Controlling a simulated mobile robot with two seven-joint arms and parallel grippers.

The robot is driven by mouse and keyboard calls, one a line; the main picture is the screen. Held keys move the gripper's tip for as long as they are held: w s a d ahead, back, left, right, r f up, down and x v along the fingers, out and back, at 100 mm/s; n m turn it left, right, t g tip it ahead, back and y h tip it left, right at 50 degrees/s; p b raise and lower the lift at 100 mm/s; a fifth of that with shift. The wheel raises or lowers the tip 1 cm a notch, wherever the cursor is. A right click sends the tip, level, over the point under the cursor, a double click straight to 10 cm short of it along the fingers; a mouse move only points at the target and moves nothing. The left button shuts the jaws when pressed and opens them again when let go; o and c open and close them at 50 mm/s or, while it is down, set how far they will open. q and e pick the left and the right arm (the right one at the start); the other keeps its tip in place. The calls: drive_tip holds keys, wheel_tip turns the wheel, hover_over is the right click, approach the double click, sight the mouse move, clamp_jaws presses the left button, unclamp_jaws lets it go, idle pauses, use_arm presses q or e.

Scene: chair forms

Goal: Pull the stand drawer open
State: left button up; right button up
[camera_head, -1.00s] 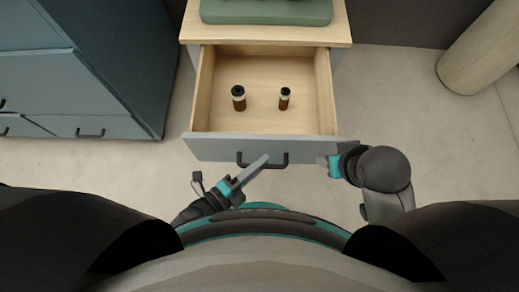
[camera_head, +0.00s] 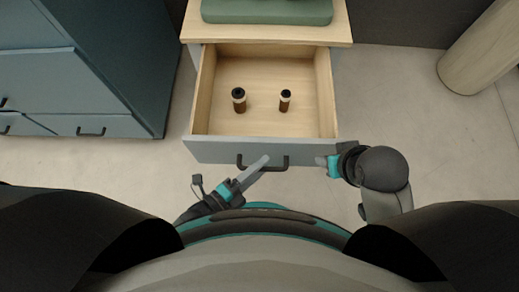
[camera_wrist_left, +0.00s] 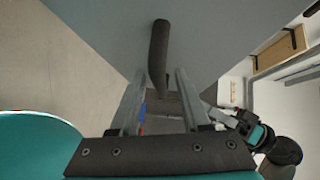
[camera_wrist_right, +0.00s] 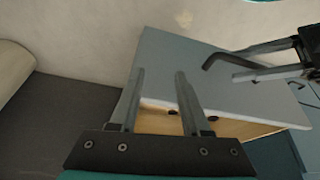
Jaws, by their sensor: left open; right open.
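The stand drawer (camera_head: 215,150) is pulled out from the wooden-topped stand (camera_head: 345,30), with its pale interior exposed. Its grey front carries a dark bar handle (camera_head: 279,163). My left gripper (camera_head: 262,163) is at the handle, jaws open. In the left wrist view the handle (camera_wrist_left: 158,50) reaches between its open fingers (camera_wrist_left: 158,85); contact cannot be told. My right gripper (camera_head: 324,162) is open and empty, beside the right end of the drawer front. In the right wrist view its fingers (camera_wrist_right: 160,78) are spread over the drawer front (camera_wrist_right: 215,85).
Two small brown bottles, a left one (camera_head: 239,101) and a right one (camera_head: 285,100), stand in the drawer. A green object (camera_head: 268,12) rests on the stand top. A blue-grey cabinet (camera_head: 90,75) is at left, a pale wooden cylinder (camera_head: 480,55) at right.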

use_arm(q)
drive_tip(key=shift+s+a, duration=0.25)
drive_tip(key=p+v, duration=0.3)
drive_tip(key=v, duration=1.1)
drive_tip(key=shift+s+a, duration=0.15)
drive_tip(key=shift+s, duration=0.1)
use_arm(e)
wheel_tip(320, 180, down, 6)
drive_tip(key=g, duration=0.1)
drive_tip(key=shift+s, duration=0.45)
use_arm(q)
drive_tip(key=shift+r, duration=0.1)
use_arm(e)
drive_tip(key=shift+d, duration=0.1)
